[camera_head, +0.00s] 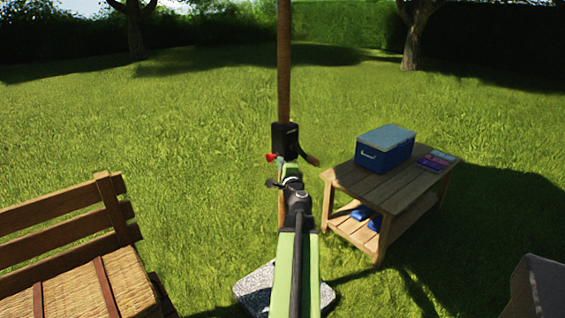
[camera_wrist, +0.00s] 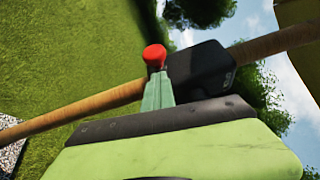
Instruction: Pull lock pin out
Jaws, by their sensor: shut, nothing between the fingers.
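A wooden pole (camera_head: 284,70) stands upright ahead, with a black housing (camera_head: 285,138) around it. A red round knob (camera_head: 271,157), seemingly the head of the lock pin, shows at the left of the housing. In the wrist view the red knob (camera_wrist: 154,56) is just beyond my fingertips, beside the black housing (camera_wrist: 200,70). My gripper (camera_wrist: 157,78) is shut with nothing between its fingers. Its tips overlap the knob's lower edge in the picture; I cannot tell whether they touch. The pin's shaft is hidden. In the head view my gripper (camera_head: 280,161) is close below the housing.
A dark crank-like handle (camera_head: 309,158) sticks out right of the housing. A wooden table (camera_head: 345,178) with a blue cooler (camera_head: 384,152) stands at right. A wooden bench (camera_head: 60,225) is at left. The pole's stone base (camera_head: 252,290) is below my arm. Open grass lies beyond.

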